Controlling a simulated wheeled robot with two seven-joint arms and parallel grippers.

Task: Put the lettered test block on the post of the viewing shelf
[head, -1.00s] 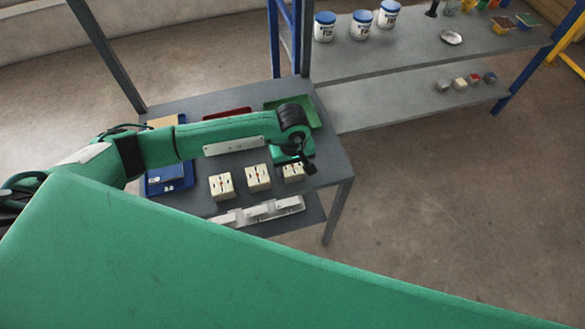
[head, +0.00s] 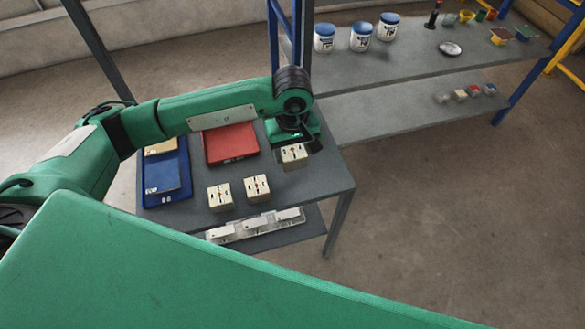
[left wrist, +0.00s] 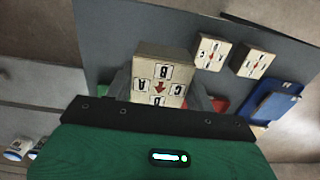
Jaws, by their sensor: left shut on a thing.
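My left gripper (head: 294,145) is shut on a cream lettered test block (head: 294,157) near the right end of the grey table (head: 310,188). In the left wrist view the held block (left wrist: 160,80) sits between the fingers, showing letters A, B, C and D around a red arrow. Two similar blocks stand on the table, one on the left (head: 220,197) and one nearer the middle (head: 257,188). I cannot make out a post, nor tell which surface is the viewing shelf. My right gripper is not in view.
A red tray (head: 231,142) and a blue tray (head: 168,196) lie on the table. A white rack (head: 232,231) sits below its front edge. Blue-lidded jars (head: 361,38) and small items stand on the grey shelving (head: 410,65) at the back right, where the lower level is mostly bare.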

